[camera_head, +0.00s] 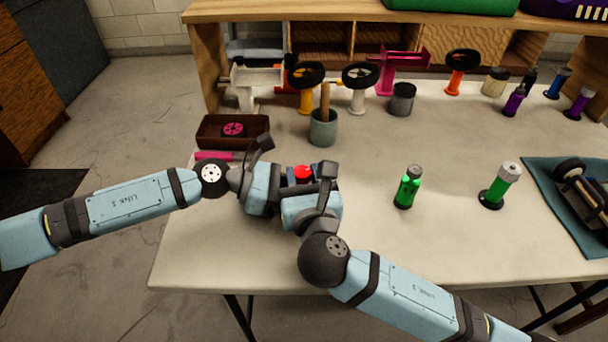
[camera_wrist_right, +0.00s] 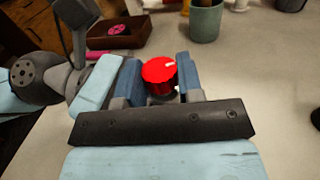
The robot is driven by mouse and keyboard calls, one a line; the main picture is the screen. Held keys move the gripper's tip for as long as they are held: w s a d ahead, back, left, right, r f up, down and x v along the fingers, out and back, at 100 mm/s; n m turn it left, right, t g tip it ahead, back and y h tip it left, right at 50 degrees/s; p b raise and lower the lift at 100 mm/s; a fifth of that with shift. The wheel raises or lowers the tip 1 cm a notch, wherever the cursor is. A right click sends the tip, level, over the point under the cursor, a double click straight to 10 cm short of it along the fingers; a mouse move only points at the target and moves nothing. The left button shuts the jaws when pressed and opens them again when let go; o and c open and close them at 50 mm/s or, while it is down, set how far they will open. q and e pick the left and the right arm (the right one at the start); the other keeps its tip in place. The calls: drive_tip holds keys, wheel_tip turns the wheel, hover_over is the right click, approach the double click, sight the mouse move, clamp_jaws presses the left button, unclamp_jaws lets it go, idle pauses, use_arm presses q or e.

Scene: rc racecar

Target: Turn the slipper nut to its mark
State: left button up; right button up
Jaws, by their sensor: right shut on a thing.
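The slipper nut appears to be the round red knob (camera_wrist_right: 159,73), with a short white line on its top pointing toward the upper right in the right wrist view. It also shows in the head view (camera_head: 303,174) between my two grippers. My right gripper (camera_wrist_right: 160,78) is shut on the red knob, with one blue finger on each side. What lies under the knob is mostly hidden by my grippers. My left gripper (camera_head: 283,180) is close beside it on the left; its fingertips are hidden, so its opening cannot be told. I cannot make out a separate mark.
A brown tray (camera_head: 257,141) with a pink wheel-like part and a grey-green cup (camera_head: 323,135) stand behind my grippers. Green bottles (camera_head: 407,190) (camera_head: 496,188) stand to the right. A car chassis (camera_head: 580,192) lies on a teal mat at far right.

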drive_tip(key=o, duration=0.9)
drive_tip(key=shift+o, duration=0.2)
drive_tip(key=s, duration=0.4)
drive_tip(key=s+d, duration=0.1)
drive_tip(key=s, duration=0.3)
drive_tip(key=s+d, duration=0.1)
drive_tip(key=s, duration=0.2)
drive_tip(key=shift+s+d, duration=0.1)
drive_tip(key=shift+s, duration=0.3)
